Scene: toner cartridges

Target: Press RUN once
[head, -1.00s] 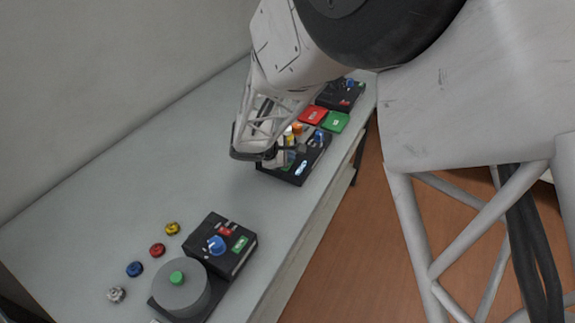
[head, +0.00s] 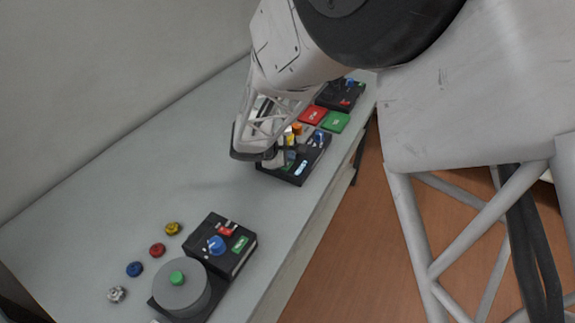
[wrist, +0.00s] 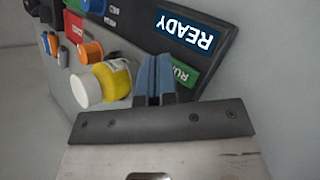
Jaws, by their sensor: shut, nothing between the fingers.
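The green RUN button (wrist: 184,73) is on the dark control panel in the wrist view, with its lettering partly covered by my gripper. The panel (wrist: 135,18) has a blue display (wrist: 185,32) reading READY. My gripper (wrist: 153,62) is shut and empty, its blue fingertips over the panel right beside the RUN button; I cannot tell whether they touch it. In the head view the same panel (head: 288,177) is partly hidden behind my gripper (head: 277,160).
A yellow cartridge with a white end (wrist: 112,80) and an orange part (wrist: 90,52) stand close to my fingers. A red pad (head: 313,115) and a green pad (head: 335,122) lie behind the panel. Another panel (head: 215,240) and a grey round device (head: 182,293) stand in front.

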